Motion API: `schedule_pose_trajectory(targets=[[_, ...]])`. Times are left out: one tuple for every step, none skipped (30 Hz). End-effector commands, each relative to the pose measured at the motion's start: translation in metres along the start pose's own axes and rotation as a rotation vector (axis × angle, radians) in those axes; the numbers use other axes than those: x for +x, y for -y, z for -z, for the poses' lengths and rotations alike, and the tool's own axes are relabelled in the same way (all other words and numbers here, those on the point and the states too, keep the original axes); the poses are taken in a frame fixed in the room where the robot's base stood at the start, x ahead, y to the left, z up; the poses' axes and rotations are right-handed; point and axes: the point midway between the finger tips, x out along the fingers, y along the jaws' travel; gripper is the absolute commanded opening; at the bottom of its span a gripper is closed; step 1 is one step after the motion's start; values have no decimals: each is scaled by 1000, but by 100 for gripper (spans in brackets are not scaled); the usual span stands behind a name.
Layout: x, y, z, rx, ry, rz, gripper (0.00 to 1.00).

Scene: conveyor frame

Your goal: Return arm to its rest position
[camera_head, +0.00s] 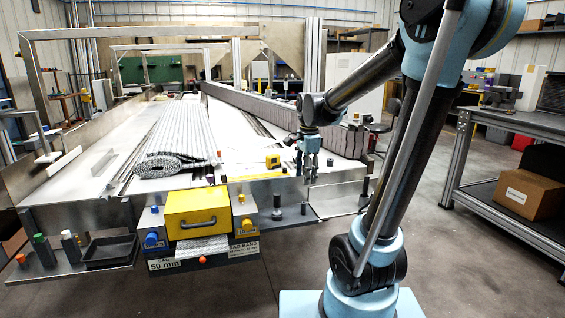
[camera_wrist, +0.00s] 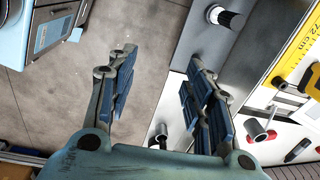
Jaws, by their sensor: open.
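My gripper (camera_head: 311,172) hangs at the right front corner of the conveyor frame (camera_head: 330,176), pointing down. In the wrist view my gripper (camera_wrist: 158,95) has its two blue-padded fingers spread wide apart, with nothing between them but floor and the edge of a grey plate. My arm rises from the light blue base at the lower right and bends over toward the conveyor. Whether the fingertips touch the small post below them in the head view cannot be told.
A yellow box (camera_head: 197,213) sits at the conveyor's front. A rolled grey belt (camera_head: 178,161) and a yellow tape measure (camera_head: 272,160) lie on top. A black tray (camera_head: 108,252) is at left. A workbench with a cardboard box (camera_head: 527,193) stands right. Floor between is clear.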

Motion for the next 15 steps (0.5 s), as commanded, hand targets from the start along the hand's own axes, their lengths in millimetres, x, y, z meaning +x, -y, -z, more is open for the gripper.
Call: schedule_pose_trajectory(targets=[[0,-15,4,-50,-2,5,47],[0,-23,7,-85,-3,9,47],[0,-33,10,-133,-5,14,47],[0,-41,12,-169,-6,18,47],[1,-48,14,-206,-8,21,47],[2,-59,16,-253,-11,26,47],[3,-66,18,-289,-13,29,47],[4,-74,20,-325,-16,31,47],[6,-84,22,-373,-19,35,47],[7,-92,23,-409,-22,38,47],[9,-99,24,-445,-25,41,47],[12,-108,26,-493,-29,45,47],[14,-116,27,-528,-33,48,47],[16,-123,28,-565,-36,50,47],[19,-132,29,-613,-41,53,47]])
